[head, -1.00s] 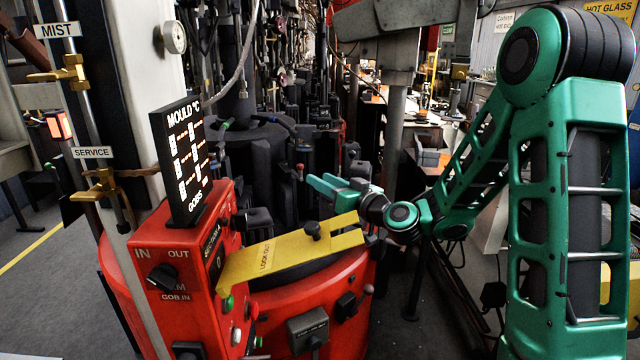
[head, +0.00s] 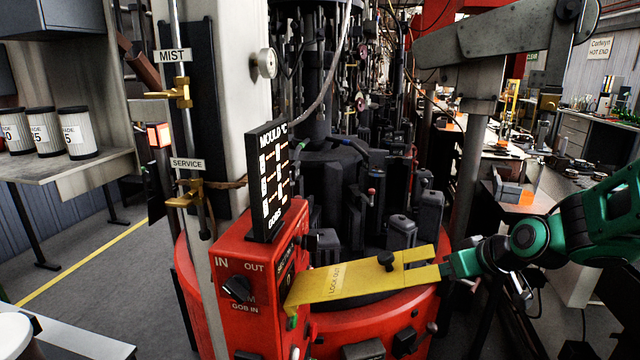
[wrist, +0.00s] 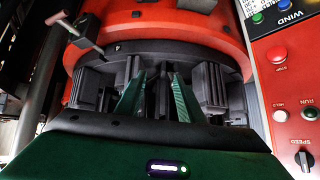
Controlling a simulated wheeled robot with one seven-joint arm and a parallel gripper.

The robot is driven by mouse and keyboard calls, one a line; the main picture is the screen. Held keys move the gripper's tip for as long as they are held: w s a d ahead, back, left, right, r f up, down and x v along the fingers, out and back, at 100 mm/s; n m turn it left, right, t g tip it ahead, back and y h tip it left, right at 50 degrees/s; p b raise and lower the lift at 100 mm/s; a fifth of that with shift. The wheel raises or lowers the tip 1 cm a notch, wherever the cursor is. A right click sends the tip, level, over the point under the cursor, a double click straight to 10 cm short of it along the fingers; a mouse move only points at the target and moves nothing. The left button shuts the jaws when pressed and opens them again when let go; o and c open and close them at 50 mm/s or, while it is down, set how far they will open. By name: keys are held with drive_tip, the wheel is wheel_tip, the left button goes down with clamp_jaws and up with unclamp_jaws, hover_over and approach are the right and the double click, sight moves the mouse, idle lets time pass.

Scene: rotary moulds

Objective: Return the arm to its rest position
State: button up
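My arm (head: 590,222) reaches in from the right edge of the head view, with green and black links. My gripper (head: 452,265) is beside the right end of the yellow LOCK OUT bar (head: 350,281); I cannot tell whether they touch. In the wrist view my gripper (wrist: 158,78) shows two green fingers apart, with dark mould parts visible between them. It is open, and I see nothing held.
The red machine base (head: 375,330) carries a switch box (head: 250,265) and a MOULD display (head: 271,180). Dark mould columns (head: 402,232) stand behind the bar. A bench (head: 515,195) is at right. A red wind panel (wrist: 290,75) shows in the wrist view.

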drive_tip(key=s+d+m+g+h, duration=0.1)
drive_tip(key=s+d+m+g, duration=0.2)
drive_tip(key=s, duration=0.7)
drive_tip(key=s+d+m+g+h, duration=0.1)
drive_tip(key=s+d+m+g, duration=0.1)
drive_tip(key=s+d, duration=0.4)
drive_tip(key=s+d+m+g+h, duration=0.1)
drive_tip(key=s+d+m+g, duration=0.2)
drive_tip(key=s, duration=1.2)
drive_tip(key=shift+d+r+m+g+h, duration=0.3)
drive_tip(key=shift+d+m, duration=0.45)
drive_tip(key=shift+m, duration=0.25)
drive_tip(key=shift+w, duration=0.1)
drive_tip(key=shift+w+f, duration=0.3)
drive_tip(key=shift+w, duration=0.3)
